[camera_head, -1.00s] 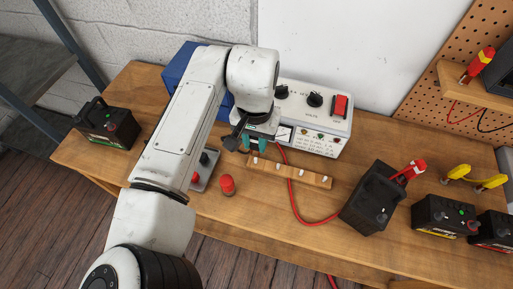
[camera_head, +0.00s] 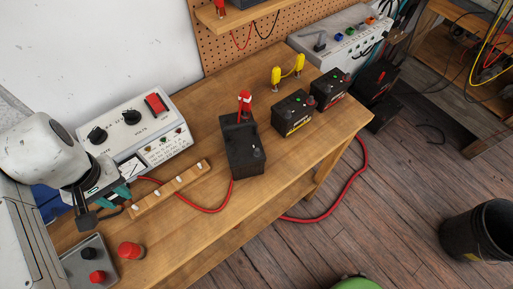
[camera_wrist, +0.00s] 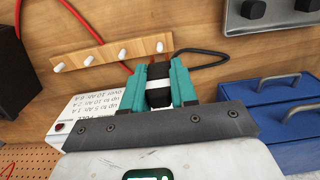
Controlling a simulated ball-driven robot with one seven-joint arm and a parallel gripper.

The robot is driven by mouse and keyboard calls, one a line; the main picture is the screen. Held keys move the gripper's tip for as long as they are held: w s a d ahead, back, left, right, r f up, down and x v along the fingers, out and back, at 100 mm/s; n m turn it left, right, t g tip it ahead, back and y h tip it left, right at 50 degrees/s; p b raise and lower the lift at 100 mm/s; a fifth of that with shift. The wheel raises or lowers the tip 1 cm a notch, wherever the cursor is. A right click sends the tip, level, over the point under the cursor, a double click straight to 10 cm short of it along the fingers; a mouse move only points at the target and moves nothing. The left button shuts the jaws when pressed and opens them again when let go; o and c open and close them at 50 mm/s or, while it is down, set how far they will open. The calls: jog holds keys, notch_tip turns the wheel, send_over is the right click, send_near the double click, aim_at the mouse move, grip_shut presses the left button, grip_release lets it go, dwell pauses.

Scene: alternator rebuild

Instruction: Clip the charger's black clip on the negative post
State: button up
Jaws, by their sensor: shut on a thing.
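My gripper (camera_wrist: 158,90), with teal fingers, is shut on the black clip (camera_wrist: 158,92), which shows between the fingers in the wrist view. A black cable (camera_wrist: 215,53) loops away from it. In the head view my gripper is at the left, in front of the charger (camera_head: 137,125); the clip is hard to make out there. The large black battery (camera_head: 240,148) stands mid-bench, well to the right of my gripper. A red clip (camera_head: 245,102) sits at its far end, with a red cable (camera_head: 205,208) running near it. The negative post (camera_head: 257,153) looks bare, at its near end.
A wooden rail with white pegs (camera_head: 172,188) lies before the charger. A red knob (camera_head: 131,250) and a grey box (camera_head: 88,268) are near the front left. Two smaller batteries (camera_head: 292,113) and a yellow-handled tool (camera_head: 277,76) stand right. Blue drawers (camera_wrist: 270,105) are beside my gripper.

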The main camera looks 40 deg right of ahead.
aim_at(257, 149)
notch_tip(257, 149, up, 11)
jog(key=p, duration=0.5)
jog(key=shift+r+p, duration=0.15)
jog(key=shift+p, duration=0.25)
jog(key=s+d+f+m+b, duration=0.1)
jog(key=s+d+m, duration=0.2)
jog(key=d, duration=0.7)
jog(key=s+d+f+m+b, duration=0.1)
jog(key=s+d+m, duration=0.2)
jog(key=d, duration=0.7)
jog(key=s+d+f+m+b, duration=0.1)
jog(key=s+d+m, duration=0.2)
jog(key=d+m, duration=0.3)
jog(key=shift+s+d+f, duration=0.1)
jog(key=shift+d+f, duration=0.1)
jog(key=shift+d, duration=0.9)
jog(key=shift+d+f, duration=0.15)
jog(key=shift+d, duration=0.95)
jog(key=shift+f+b, duration=0.65)
jog(key=shift+f, duration=0.15)
jog(key=shift+f+b, duration=0.95)
jog(key=shift+f, duration=0.1)
jog(key=o, duration=0.8)
jog(key=shift+o, duration=0.2)
